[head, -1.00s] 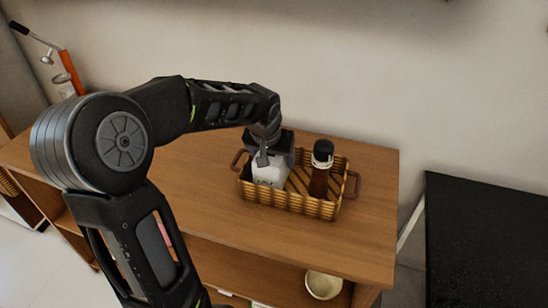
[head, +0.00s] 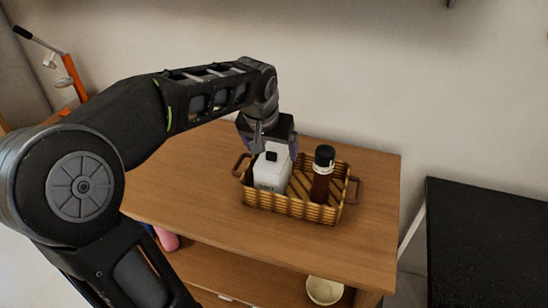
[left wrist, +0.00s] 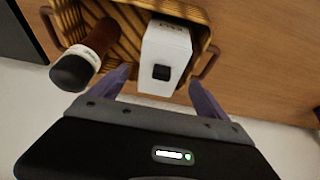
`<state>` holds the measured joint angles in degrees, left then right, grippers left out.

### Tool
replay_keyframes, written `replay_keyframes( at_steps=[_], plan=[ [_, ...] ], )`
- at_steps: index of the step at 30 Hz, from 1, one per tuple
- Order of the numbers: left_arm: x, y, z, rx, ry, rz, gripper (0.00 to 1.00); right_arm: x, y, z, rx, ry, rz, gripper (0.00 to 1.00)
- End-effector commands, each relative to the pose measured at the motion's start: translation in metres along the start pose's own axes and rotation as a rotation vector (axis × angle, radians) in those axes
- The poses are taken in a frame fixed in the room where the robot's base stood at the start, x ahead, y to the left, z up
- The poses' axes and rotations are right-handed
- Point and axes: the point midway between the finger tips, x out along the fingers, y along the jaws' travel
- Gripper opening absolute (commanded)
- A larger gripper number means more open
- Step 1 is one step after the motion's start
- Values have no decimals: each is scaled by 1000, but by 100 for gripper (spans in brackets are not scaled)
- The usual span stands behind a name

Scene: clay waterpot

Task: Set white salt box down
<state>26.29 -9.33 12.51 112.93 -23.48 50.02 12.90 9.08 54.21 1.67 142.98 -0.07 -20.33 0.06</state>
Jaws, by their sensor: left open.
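The white salt box (head: 271,170), with a black cap on top, stands upright in the left part of the wicker basket (head: 290,204). It also shows in the left wrist view (left wrist: 165,50). My left gripper (head: 275,146) is open and empty, above and just behind the box. In the left wrist view its two fingers (left wrist: 160,85) are spread wide, with the box beyond and between them, apart from both. The box's lower part is hidden by the basket wall. My right gripper is in neither view.
A dark bottle with a black cap (head: 322,174) stands in the basket's right part. The basket is on a wooden cabinet (head: 370,225) with free top around it. A bowl (head: 323,290) sits on the shelf below. A black-topped table (head: 490,240) stands at right.

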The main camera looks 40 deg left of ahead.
Motion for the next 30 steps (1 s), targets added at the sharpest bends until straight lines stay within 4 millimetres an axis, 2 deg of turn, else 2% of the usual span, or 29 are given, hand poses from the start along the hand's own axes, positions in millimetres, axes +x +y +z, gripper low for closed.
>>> replay_keyframes(
  at_steps=[3,9,30],
  plan=[
    [-22,0,-1,0,4,0,87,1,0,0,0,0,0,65],
    [-38,0,0,0,1,0,87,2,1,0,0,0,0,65],
    [-38,0,0,1,0,1,87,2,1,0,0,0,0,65]
  ],
)
